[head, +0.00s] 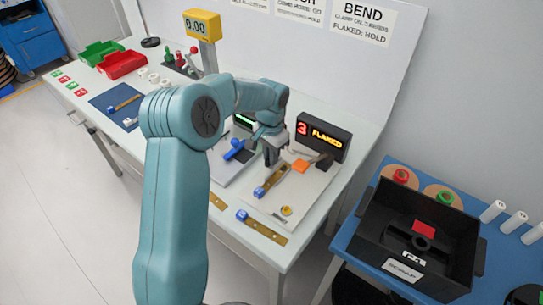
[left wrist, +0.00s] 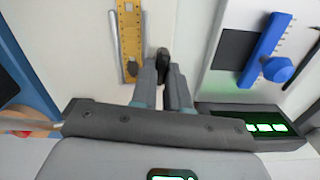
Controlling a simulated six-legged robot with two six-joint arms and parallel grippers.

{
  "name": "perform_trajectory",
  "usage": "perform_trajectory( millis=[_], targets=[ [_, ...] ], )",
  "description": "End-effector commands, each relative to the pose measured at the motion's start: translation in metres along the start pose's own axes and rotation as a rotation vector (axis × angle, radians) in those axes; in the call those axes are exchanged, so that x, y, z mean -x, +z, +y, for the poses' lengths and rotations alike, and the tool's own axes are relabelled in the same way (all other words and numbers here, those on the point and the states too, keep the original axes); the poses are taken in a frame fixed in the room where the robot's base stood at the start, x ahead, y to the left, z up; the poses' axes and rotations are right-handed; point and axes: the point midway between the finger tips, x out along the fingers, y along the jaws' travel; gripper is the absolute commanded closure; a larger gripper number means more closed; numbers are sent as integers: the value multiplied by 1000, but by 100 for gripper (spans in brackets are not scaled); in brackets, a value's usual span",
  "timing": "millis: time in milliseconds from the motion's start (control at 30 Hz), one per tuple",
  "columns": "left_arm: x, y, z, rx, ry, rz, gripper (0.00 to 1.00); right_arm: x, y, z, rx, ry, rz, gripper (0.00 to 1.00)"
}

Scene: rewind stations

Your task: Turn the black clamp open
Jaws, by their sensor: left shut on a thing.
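My left gripper (head: 270,160) reaches down onto the white station board (head: 305,195) in front of the display that reads "3 FLAKED" (head: 322,135). In the left wrist view its two fingers (left wrist: 164,78) are close together and shut on a small dark piece, which looks like the black clamp (left wrist: 163,56). Most of the clamp is hidden by the fingers, so its angle cannot be told. A yellow, ruler-like strip (left wrist: 130,35) lies beside the fingers on the left. My right gripper is in neither view.
A blue clamp with a round knob (left wrist: 278,68) is on the neighbouring board. A brass strip with a blue end (head: 262,227) lies at the table's front. A black bin (head: 447,215) is on the blue table at right.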

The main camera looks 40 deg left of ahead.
Motion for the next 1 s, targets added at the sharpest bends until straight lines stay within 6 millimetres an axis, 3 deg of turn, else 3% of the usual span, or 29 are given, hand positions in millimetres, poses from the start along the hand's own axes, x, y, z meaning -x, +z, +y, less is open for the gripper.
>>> perform_trajectory(
  millis=[333,867,900,933,1000],
  targets=[
    [-5,4,1,122,5,-17,100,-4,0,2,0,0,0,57],
    [-5,4,2,143,6,-18,100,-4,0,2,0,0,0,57],
    [-5,4,1,142,6,-18,72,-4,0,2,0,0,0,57],
    [-5,4,1,142,6,-17,62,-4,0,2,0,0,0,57],
    [-4,3,1,142,5,-14,60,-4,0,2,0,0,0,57]
  ],
)
